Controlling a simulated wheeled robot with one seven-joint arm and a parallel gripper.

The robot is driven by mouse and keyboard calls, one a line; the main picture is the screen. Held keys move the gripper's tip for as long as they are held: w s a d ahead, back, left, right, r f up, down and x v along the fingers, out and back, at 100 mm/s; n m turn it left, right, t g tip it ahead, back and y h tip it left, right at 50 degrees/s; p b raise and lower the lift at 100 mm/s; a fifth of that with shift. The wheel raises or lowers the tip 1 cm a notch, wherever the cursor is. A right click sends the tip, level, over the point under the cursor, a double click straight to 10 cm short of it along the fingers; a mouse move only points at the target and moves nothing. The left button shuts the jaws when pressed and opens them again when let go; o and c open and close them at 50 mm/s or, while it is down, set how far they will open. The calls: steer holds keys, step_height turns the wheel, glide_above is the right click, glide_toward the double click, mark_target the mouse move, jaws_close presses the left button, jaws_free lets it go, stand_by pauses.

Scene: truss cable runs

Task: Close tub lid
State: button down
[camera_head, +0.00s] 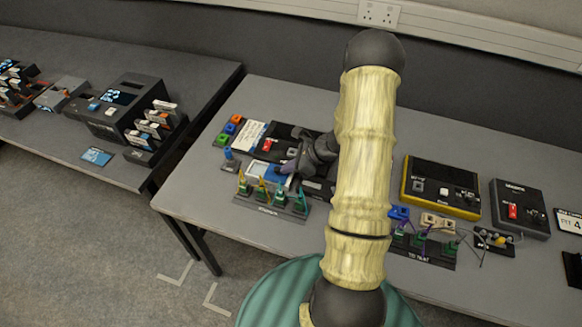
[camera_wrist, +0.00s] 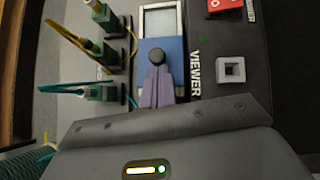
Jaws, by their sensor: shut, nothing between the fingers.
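I cannot pick out a tub or its lid in either view. My gripper (camera_head: 287,168) is over the left part of the right-hand table. In the wrist view its purple fingers (camera_wrist: 156,82) are together and empty. Their tips are at a round black knob on a blue device (camera_wrist: 175,48) with a grey screen; I cannot tell whether they touch it. The blue device also shows in the head view (camera_head: 255,172), partly behind the gripper. My arm hides the middle of the table.
A rack of cables with green plugs (camera_head: 272,199) stands in front of the blue device. A "VIEWER" panel with a grey button (camera_wrist: 231,69) is beside it. A yellow-edged box (camera_head: 440,187) and a grey switch box (camera_head: 520,208) stand to the right. Another table with dark equipment (camera_head: 125,105) is at left.

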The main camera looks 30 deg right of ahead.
mark_target(271, 169)
steer(key=w+a+b, duration=0.1)
steer(key=w+a, duration=0.3)
steer(key=shift+w+a+f, duration=0.1)
steer(key=shift+w+a, duration=0.15)
steer(key=shift+a, duration=0.05)
steer(key=shift+w+a+r, duration=0.15)
steer(key=shift+r, duration=0.05)
steer(key=shift+a, duration=0.1)
steer(key=shift+r, duration=0.1)
steer(key=shift+d, duration=0.4)
steer(key=s+d, duration=0.2)
steer(key=d, duration=0.1)
steer(key=shift+s+d, duration=0.3)
steer(key=shift+s, duration=0.05)
steer(key=v, duration=0.9)
steer(key=shift+s+r+b, duration=0.2)
steer(key=shift+s+b, duration=0.05)
steer(key=shift+b, duration=0.05)
